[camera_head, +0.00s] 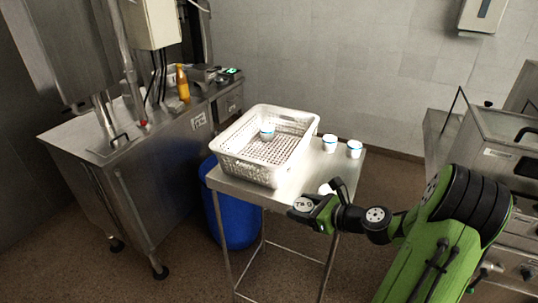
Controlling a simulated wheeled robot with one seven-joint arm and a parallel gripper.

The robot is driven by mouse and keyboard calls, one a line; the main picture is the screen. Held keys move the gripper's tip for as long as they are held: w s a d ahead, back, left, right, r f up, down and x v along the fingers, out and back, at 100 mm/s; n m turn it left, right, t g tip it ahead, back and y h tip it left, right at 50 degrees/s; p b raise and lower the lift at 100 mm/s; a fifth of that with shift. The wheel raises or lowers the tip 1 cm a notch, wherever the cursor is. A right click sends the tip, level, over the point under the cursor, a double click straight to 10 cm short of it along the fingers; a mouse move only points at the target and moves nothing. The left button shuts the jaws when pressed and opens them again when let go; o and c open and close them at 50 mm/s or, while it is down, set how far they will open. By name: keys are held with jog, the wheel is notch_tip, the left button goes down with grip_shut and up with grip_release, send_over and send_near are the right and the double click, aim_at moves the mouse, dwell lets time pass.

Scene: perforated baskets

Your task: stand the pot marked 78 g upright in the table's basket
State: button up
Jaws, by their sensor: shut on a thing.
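My gripper (314,209) is at the front edge of the steel table and is shut on a pot. The round white face of this pot marked 78 g (303,204) points toward the camera, so the pot looks tipped over. Its far side is hidden by the dark and green fingers. The white perforated basket (243,172) stands on the left of the table, to the left of and behind my gripper. One white pot with a blue band (267,132) stands inside the basket.
Two more blue-banded pots, one (329,144) and another (354,149), stand on the steel table (310,181) right of the basket. A small white thing (325,188) shows partly behind my gripper. A steel counter (150,150) stands left, and a blue drum (237,218) under the table.

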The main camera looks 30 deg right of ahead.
jog(key=a+f+n+g+y, duration=0.2)
jog(key=a+f+n+y, duration=0.1)
jog(key=a, duration=0.6)
jog(key=a+f+n+g+y, duration=0.2)
jog(key=a+f+n+y, duration=0.1)
jog(key=a+f, duration=0.3)
jog(key=a, duration=0.2)
jog(key=shift+a+g, duration=0.3)
jog(key=shift+a, duration=0.05)
